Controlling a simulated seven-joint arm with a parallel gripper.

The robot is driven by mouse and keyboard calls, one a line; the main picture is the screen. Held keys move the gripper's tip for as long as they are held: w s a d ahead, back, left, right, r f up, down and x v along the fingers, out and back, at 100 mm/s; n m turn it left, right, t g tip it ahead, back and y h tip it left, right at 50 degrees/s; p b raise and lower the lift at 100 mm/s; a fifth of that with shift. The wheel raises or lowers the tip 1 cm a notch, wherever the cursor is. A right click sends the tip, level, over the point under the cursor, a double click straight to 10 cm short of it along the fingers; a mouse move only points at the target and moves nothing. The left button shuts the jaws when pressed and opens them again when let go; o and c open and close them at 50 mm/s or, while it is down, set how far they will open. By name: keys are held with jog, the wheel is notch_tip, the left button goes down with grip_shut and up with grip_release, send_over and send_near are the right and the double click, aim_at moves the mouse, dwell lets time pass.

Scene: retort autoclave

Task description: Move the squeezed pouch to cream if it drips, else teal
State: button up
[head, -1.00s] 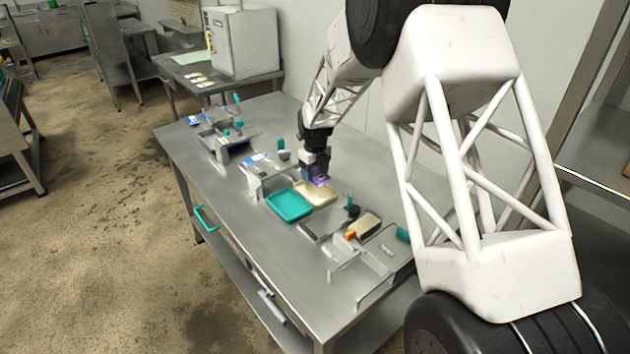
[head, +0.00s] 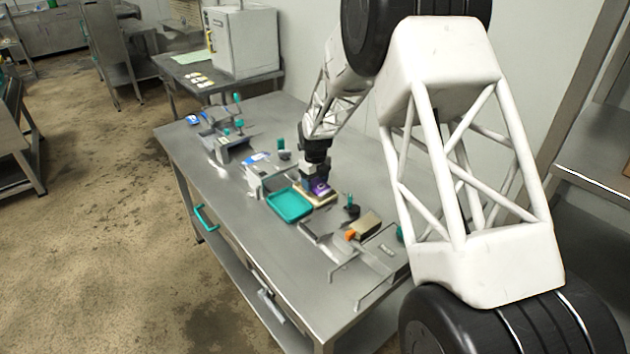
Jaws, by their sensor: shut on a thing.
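My gripper (head: 314,182) is shut on a small purple pouch (head: 321,188). It holds the pouch low over the cream tray (head: 326,200), and the two hide much of that tray. I cannot tell whether the pouch touches the tray. The teal tray (head: 290,206) lies just to the left of the cream tray and is empty. No drip shows on the pouch or in the teal tray at this size.
A grey metal fixture (head: 266,178) stands behind the teal tray. A tan block with an orange part (head: 364,228) sits on fixtures at the front right. A grey device with teal knobs (head: 232,146) is at the far left. The table's near left side is clear.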

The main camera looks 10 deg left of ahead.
aim_at(315, 182)
jog(key=shift+f, duration=0.35)
jog(key=o, duration=1)
jog(key=shift+c, duration=0.2)
jog(key=shift+r, duration=0.15)
notch_tip(315, 182, up, 13)
dwell(0.7)
